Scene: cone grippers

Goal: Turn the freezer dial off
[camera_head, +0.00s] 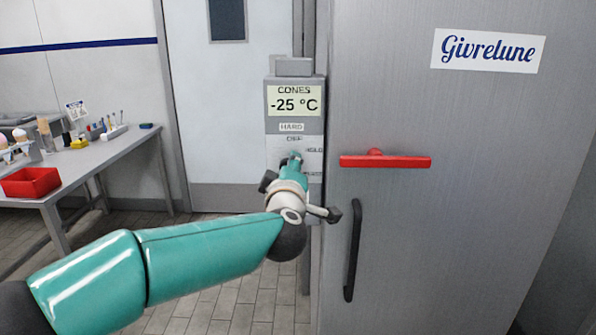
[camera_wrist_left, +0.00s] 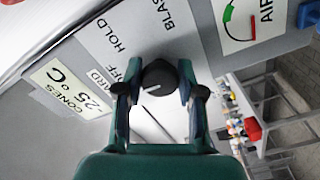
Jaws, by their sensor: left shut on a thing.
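The freezer dial (camera_wrist_left: 160,76) is a dark round knob with a white mark, seen in the left wrist view. The labels OFF, HOLD and BLAST stand around it on the grey control panel (camera_head: 274,145). My left gripper (camera_wrist_left: 158,92) has its fingers on either side of the knob and is shut on it. I cannot tell for sure which label the white mark points at. In the head view my left gripper (camera_head: 290,160) reaches the panel and hides most of the dial. My right gripper is in neither view.
The panel display (camera_head: 294,101) reads CONES -25 °C, with HARD below. The grey freezer door (camera_head: 450,240) has a red bar (camera_head: 385,162) and a black handle (camera_head: 352,250) right of my arm. A table (camera_head: 100,158) with a red bin (camera_head: 30,182) stands left.

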